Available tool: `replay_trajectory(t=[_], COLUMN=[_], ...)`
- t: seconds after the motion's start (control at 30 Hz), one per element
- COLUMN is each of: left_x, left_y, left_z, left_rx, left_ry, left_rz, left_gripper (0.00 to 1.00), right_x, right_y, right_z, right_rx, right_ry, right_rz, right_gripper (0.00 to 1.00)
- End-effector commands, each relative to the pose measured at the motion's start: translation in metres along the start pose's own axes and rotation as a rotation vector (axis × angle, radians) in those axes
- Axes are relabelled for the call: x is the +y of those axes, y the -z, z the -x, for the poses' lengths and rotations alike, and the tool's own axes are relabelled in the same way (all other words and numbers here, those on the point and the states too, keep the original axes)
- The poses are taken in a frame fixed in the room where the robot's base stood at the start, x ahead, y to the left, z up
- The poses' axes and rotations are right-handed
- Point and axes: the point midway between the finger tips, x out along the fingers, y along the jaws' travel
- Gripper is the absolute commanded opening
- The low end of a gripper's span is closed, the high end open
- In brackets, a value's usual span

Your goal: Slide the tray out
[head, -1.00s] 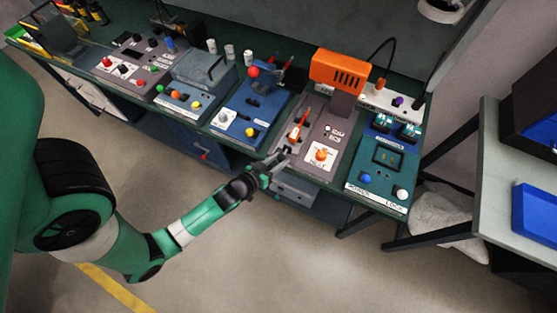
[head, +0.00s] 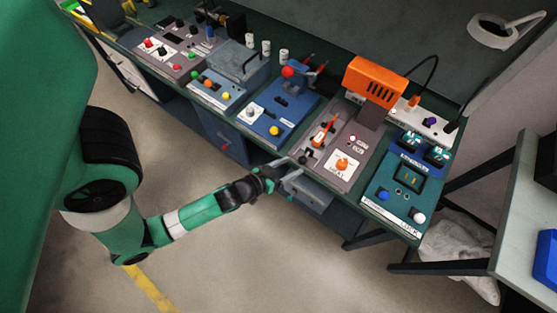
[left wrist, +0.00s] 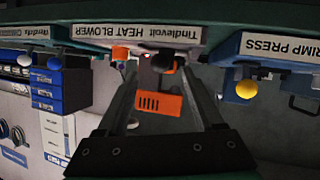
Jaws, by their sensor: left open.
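A grey drawer-like tray (head: 306,195) sits under the bench's front edge, below the heat blower station (head: 330,150); I cannot tell how far out it is. My left gripper (head: 291,169) is open at that front edge, just up and left of the grey tray in the head view. In the left wrist view the open fingers (left wrist: 161,76) point at the label reading HEAT BLOWER (left wrist: 137,33). A black knob (left wrist: 166,63) shows between the fingertips; I cannot tell whether they touch it. My right gripper is not in view.
The orange blower (head: 374,80) stands behind the station. A blue crimp press panel (head: 277,112) lies to the left and a teal panel (head: 395,190) to the right. A side table (head: 520,220) stands at the right. The floor before the bench is clear.

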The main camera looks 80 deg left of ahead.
Motion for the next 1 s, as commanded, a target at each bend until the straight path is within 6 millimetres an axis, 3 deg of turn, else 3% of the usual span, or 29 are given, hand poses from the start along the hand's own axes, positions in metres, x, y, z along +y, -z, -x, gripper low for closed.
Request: replay_trajectory(t=[0.13, 0.33, 1.0], left_x=[0.0, 0.0, 0.002], left_y=[-0.004, -0.003, 0.001], left_z=[0.036, 0.063, 0.066], left_rx=[-0.002, 0.0, 0.003], left_ry=[-0.003, -0.003, -0.008], left_rz=[-0.003, -0.002, -0.002], left_gripper=[0.69, 0.69, 0.69], right_x=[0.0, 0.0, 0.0], right_y=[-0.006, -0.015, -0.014], right_z=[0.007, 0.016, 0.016], right_rx=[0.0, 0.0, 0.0], right_ry=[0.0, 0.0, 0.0], right_rz=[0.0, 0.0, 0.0], right_gripper=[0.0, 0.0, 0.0])
